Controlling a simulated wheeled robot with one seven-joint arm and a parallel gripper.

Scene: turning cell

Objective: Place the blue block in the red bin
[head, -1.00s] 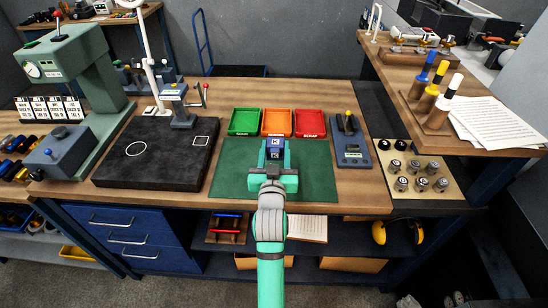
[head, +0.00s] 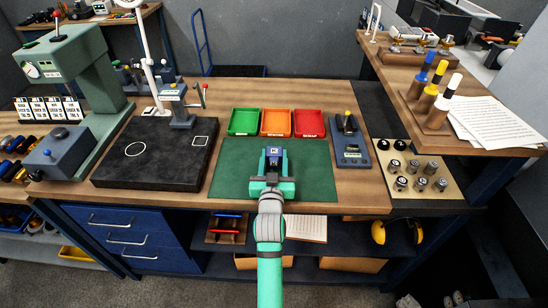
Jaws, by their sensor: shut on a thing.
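The blue block (head: 274,151), with a letter on a pale patch, sits between the fingers of my gripper (head: 273,157) over the back middle of the green mat (head: 228,180). My gripper is shut on it; the fingers hide part of its sides. I cannot tell how high it is above the mat. The red bin (head: 311,135) is empty. It stands behind the mat, beyond my gripper and to its right, at the right end of a row of three bins.
The orange bin (head: 277,134) and green bin (head: 244,134) stand left of the red one, both empty. A blue-grey device (head: 352,158) is at the right. A black slab (head: 150,168) lies left of the mat. The mat is clear around my gripper.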

